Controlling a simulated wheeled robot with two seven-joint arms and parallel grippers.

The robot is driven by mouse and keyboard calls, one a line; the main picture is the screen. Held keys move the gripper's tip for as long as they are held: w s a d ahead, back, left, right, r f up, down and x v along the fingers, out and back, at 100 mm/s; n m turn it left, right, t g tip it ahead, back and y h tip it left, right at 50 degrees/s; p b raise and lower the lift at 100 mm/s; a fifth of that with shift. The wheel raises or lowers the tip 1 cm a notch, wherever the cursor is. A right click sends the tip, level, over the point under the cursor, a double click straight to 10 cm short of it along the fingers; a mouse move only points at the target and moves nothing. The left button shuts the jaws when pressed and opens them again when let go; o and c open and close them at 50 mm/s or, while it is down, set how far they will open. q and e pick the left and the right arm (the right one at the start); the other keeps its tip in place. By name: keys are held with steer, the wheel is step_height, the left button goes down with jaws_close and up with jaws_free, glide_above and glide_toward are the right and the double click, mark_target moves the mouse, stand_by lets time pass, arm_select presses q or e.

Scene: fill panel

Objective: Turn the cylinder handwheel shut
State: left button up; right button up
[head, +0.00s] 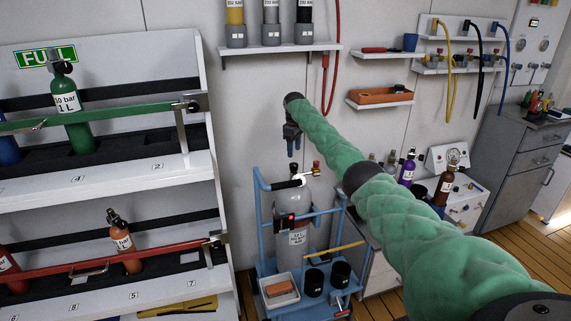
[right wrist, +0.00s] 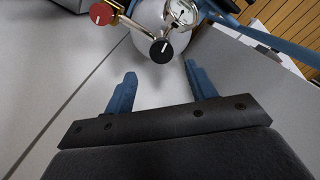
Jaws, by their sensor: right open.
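A grey cylinder (head: 293,215) with a white label stands upright in a blue cart. Its valve shows in the right wrist view with a black handwheel (right wrist: 161,50), marked with a white line, a red knob (right wrist: 102,14) on the left and a round gauge (right wrist: 182,12). My right gripper (head: 293,150) is above the cylinder top in the head view. In the right wrist view its two blue fingers (right wrist: 160,74) are apart and empty. The black handwheel appears beyond the fingertips, between their lines, with no contact visible. My left gripper is not in view.
The blue cart (head: 261,212) also carries a tray and two black cups. A rack (head: 190,170) with green and red bars holds bottles on the left. A wall shelf (head: 280,48) with cylinders hangs above. A cabinet with bottles stands behind my right arm.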

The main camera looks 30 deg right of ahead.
mark_target(294, 165)
steer(key=shift+s+a+r+n, duration=0.1)
steer(key=shift+s+r+n, duration=0.2)
steer(key=shift+n, duration=0.2)
steer(key=shift+w, duration=0.1)
steer(key=shift+w+f, duration=0.1)
steer(key=shift+f, duration=0.55)
step_height(294, 165, down, 6)
steer(key=shift+r+p, duration=0.25)
steer(key=shift+p, duration=0.2)
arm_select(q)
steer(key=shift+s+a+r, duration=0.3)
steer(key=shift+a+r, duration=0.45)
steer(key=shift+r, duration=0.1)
arm_select(e)
steer(key=shift+f, duration=0.6)
steer(key=c, duration=1)
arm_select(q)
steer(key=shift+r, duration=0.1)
